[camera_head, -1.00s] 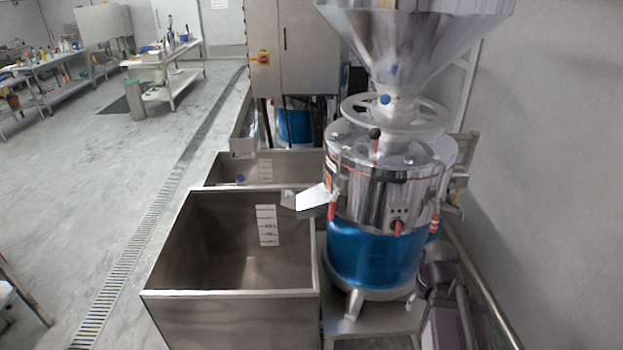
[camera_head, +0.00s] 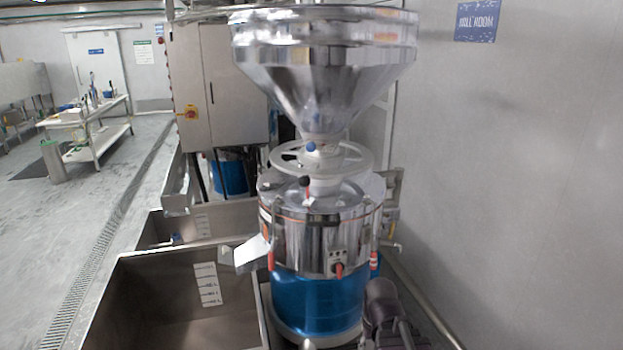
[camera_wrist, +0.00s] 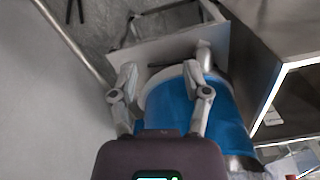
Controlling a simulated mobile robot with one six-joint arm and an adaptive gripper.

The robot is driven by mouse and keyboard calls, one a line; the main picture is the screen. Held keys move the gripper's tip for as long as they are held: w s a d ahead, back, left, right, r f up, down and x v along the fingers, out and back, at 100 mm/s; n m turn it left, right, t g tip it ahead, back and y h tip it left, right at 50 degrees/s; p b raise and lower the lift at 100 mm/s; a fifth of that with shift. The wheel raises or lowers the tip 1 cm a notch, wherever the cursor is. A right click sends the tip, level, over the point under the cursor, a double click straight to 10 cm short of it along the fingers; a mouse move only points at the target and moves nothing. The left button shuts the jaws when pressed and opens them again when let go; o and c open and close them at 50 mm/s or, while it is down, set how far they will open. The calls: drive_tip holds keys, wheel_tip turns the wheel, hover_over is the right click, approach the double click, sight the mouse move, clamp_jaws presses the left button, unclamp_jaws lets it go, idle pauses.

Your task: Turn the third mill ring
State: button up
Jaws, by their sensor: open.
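A bean mill stands at the centre of the head view, with a steel hopper (camera_head: 322,65) on top, a polished steel drum (camera_head: 315,240) and a blue base (camera_head: 318,302). A silver spoked ring (camera_head: 345,160) sits between hopper and drum, with a black-knobbed lever (camera_head: 305,183) in front of it. I cannot tell whether this is the third mill. In the wrist view my gripper (camera_wrist: 166,75) is open and empty, with its two fingers apart in front of the blue base (camera_wrist: 170,100). The ring is not seen in the wrist view.
A steel bin (camera_head: 150,312) stands left of the mill, under its chute (camera_head: 246,253). A second bin (camera_head: 213,218) and a steel cabinet (camera_head: 222,90) are behind. A wall (camera_head: 510,190) and a low pipe lie to the right. Open floor is at the left.

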drive_tip(key=shift+w+r, duration=0.1)
drive_tip(key=shift+r, duration=0.05)
drive_tip(key=c, duration=0.3)
drive_tip(key=shift+w+a+r+p, duration=0.15)
drive_tip(key=shift+r+p, duration=0.1)
drive_tip(key=shift+p, duration=0.1)
clamp_jaws()
drive_tip(key=w+a+r+m+t+y+p, duration=0.1)
drive_tip(key=w+a+r+y+p, duration=0.1)
drive_tip(key=w+r+y+p, duration=0.55)
drive_tip(key=w+a+r+m+t+y+p, duration=0.15)
drive_tip(key=w+r+p, duration=0.3)
drive_tip(key=r, duration=0.65)
drive_tip(key=w+d+r+m+t+y+p, duration=0.1)
drive_tip(key=w+d+r+t+y+p, duration=0.1)
drive_tip(key=r, duration=0.6)
drive_tip(key=w+d+r+m+t+y+p, duration=0.1)
drive_tip(key=w+r+y+p, duration=0.3)
drive_tip(key=r, duration=0.5)
drive_tip(key=shift+w+d+r+t+p, duration=0.15)
drive_tip(key=shift+w+d+t+p, duration=0.3)
drive_tip(key=shift+p, duration=0.55)
drive_tip(key=shift+w+a, duration=0.1)
